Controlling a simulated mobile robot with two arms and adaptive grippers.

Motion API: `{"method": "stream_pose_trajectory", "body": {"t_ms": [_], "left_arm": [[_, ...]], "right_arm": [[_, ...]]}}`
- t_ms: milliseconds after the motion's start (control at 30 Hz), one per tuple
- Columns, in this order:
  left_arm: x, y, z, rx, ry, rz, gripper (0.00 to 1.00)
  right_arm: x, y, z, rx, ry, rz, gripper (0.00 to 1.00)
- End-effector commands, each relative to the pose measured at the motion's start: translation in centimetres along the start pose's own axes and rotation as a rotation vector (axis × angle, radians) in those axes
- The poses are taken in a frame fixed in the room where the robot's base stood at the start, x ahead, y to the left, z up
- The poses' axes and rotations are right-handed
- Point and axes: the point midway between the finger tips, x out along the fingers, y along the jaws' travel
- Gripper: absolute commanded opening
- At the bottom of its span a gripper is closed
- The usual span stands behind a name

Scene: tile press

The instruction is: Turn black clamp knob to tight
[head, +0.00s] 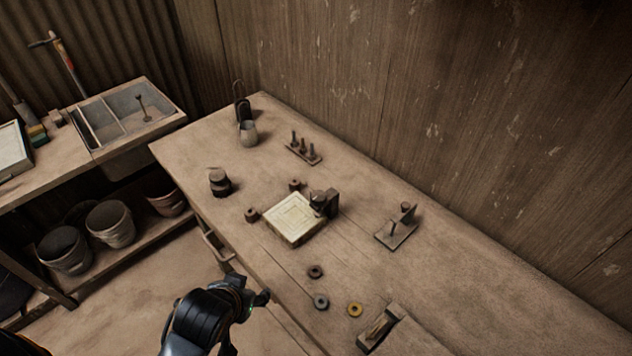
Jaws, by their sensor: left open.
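A pale square tile (296,218) lies on the workbench (430,245) near the middle of the view. A dark clamp with a black knob (321,198) stands at the tile's back right corner. I cannot tell from here how far the knob is turned. My left gripper (256,291) is open and empty at the bench's front edge, below and to the left of the tile and apart from the knob. My right gripper is not in view.
Small dark blocks (251,214) stand near the tile. Loose rings (355,310) lie in front of it. A peg rack (303,151), a dark jar (220,183) and a metal stand (396,232) are on the bench. A wooden wall (440,110) closes the back.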

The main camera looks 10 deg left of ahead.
Motion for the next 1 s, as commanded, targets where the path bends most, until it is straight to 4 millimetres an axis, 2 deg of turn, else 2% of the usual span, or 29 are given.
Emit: {"method": "stream_pose_trajectory", "body": {"t_ms": [33,100,267,367,467,500,600,700,800,900,1000], "left_arm": [[-1.1,-0.5,-3.1,-0.022,0.086,-0.02,0.59],[-1.4,-1.0,-6.6,-0.058,0.207,-0.044,0.59],[-2.2,-1.5,-14.2,-0.114,0.479,-0.061,0.59],[-3.6,-1.3,-19.3,-0.133,0.671,-0.044,0.59],[-6.2,-0.3,-24.9,-0.13,0.898,0.01,0.59],[-7.6,0.4,-27.1,-0.117,0.997,0.046,0.59],[-11.6,3.1,-32.1,-0.049,1.237,0.179,0.59],[-15.5,6.8,-35.1,0.073,1.42,0.355,0.59],[-18.4,10.8,-36.3,0.246,1.522,0.554,0.59],[-19.7,14.7,-35.9,0.459,1.528,0.751,0.59],[-19.2,17.6,-34.6,0.689,1.431,0.92,0.59]], "right_arm": [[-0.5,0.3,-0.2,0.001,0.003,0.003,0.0],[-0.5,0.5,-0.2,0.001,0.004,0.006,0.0],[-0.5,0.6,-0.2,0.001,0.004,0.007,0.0],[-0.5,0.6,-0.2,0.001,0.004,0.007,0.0],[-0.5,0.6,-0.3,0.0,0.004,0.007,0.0],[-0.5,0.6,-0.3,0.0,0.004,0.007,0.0],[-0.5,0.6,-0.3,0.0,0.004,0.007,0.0],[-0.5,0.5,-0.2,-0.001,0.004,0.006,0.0],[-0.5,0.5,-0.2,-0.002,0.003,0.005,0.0],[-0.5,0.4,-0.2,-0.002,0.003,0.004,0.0],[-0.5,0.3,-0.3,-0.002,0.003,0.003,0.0]]}}
